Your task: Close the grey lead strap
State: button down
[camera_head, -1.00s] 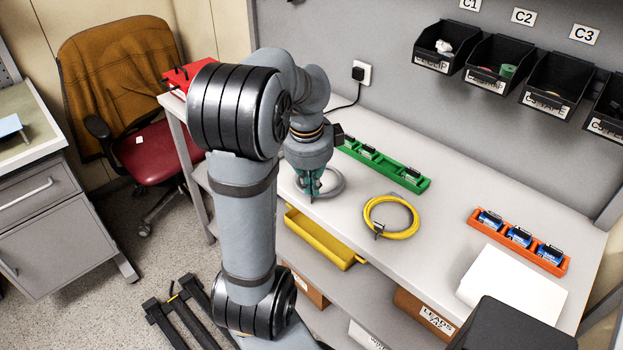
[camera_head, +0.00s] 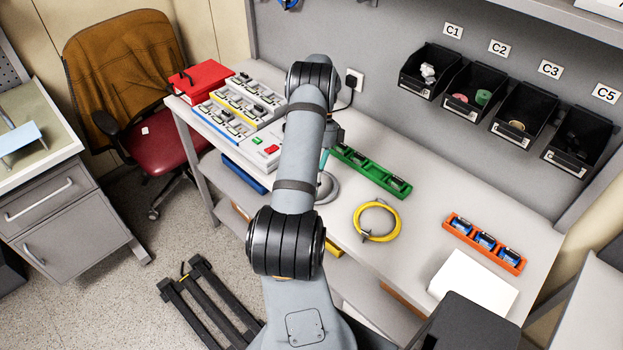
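The grey lead (camera_head: 330,190) lies coiled on the white bench, partly hidden behind my arm. Its strap cannot be made out. My gripper (camera_head: 323,159) is almost wholly hidden behind my own arm. Only a small teal part of it shows, just above the grey coil in the picture. I cannot tell whether it is open or shut, or whether it touches the lead.
A yellow coiled lead (camera_head: 377,221) lies right of the grey one. A green rack (camera_head: 371,171) lies behind them and an orange rack (camera_head: 485,243) to the right. White pumps (camera_head: 243,105) and a red box (camera_head: 200,80) stand at left. Black bins (camera_head: 470,85) hang on the wall.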

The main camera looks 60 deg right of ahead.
jog(key=shift+d+f+y+p, duration=0.15)
jog(key=shift+d+y+p, duration=0.1)
jog(key=shift+y+p, duration=0.05)
jog(key=shift+g, duration=0.3)
dwell(0.3)
jog(key=c, duration=2.1)
grip_release()
jog(key=shift+w+d, duration=0.1)
jog(key=shift+o, duration=0.4)
notch_tip(320, 180, up, 10)
